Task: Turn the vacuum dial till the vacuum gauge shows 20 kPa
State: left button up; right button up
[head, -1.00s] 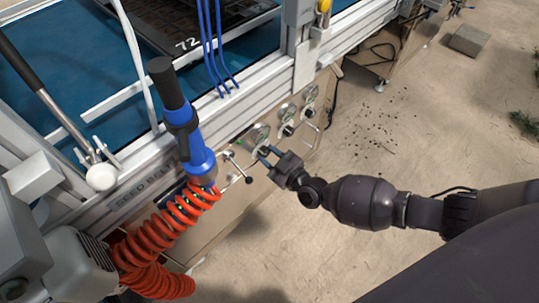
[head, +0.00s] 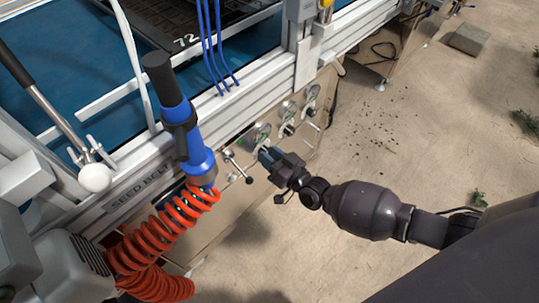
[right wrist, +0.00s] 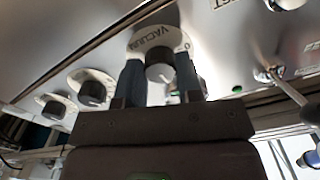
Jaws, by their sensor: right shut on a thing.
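The vacuum dial (right wrist: 160,72) is a dark round knob on a pale round plate marked VACUUM (right wrist: 152,39), seen in the right wrist view. My right gripper (right wrist: 158,63) has one finger on each side of the knob and is shut on it. In the head view the right gripper (head: 264,153) reaches the front panel from the right and hides most of this dial. A round gauge (head: 259,134) sits just above the gripper there; its reading is too small to make out. My left gripper is not in view.
Two more gauges (head: 287,110) with knobs (head: 288,130) lie further right along the panel. A small lever with a black ball end (head: 248,180) sticks out just left of the gripper. A blue tool (head: 195,150) on an orange coiled hose (head: 170,225) stands further left.

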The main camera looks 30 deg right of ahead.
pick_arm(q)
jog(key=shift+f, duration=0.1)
pick_arm(e)
jog(key=shift+m, duration=0.5)
jog(key=o, duration=0.9)
jog(key=shift+o, duration=0.2)
pick_arm(q)
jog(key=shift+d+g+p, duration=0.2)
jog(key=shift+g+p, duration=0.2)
jog(key=shift+p, duration=0.6)
pick_arm(e)
jog(key=v, duration=1.1)
